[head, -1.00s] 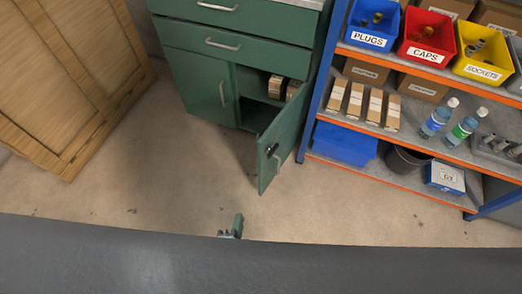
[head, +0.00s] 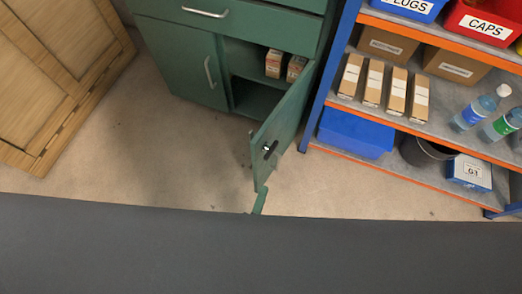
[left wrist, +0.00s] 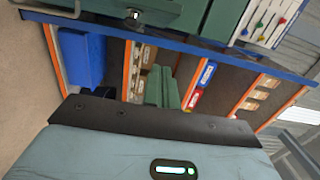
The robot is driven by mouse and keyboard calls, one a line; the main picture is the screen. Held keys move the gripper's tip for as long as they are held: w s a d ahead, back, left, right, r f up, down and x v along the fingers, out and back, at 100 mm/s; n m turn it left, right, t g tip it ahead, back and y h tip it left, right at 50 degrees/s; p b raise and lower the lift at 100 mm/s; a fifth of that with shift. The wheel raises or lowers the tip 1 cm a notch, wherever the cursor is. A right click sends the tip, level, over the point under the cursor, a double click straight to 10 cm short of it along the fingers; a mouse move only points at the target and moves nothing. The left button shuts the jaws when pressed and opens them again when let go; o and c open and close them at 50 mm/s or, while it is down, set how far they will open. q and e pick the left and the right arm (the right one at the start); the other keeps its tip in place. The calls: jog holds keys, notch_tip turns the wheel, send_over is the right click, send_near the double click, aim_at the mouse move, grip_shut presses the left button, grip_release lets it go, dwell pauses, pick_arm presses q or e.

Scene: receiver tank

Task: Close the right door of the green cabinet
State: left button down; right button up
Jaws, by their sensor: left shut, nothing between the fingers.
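The green cabinet (head: 180,62) stands at the top of the head view with its left door shut. Its right door (head: 287,118) stands open, swung out toward me, with a dark lock and handle (head: 269,150) near its free edge. The green fingers of my left gripper (head: 260,199) show just below the door's lower free corner; I cannot tell whether they touch it. In the left wrist view the shut fingers (left wrist: 162,87) hold nothing, and a green panel with a handle (left wrist: 134,14) crosses the top. My right gripper is not in view.
Small boxes (head: 274,63) sit inside the open cabinet. A blue and orange shelf rack (head: 400,125) with bins, bottles and a blue crate (head: 355,135) stands close right of the door. A wooden panel (head: 60,75) is at left. Floor before the cabinet is clear.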

pick_arm(q)
jog(key=shift+w+r, duration=0.1)
jog(key=p, duration=0.1)
send_over(266, 157)
jog(key=s, duration=0.2)
jog(key=shift+w+a+p, duration=0.35)
jog(key=shift+a, duration=0.4)
jog(key=shift+a, duration=0.15)
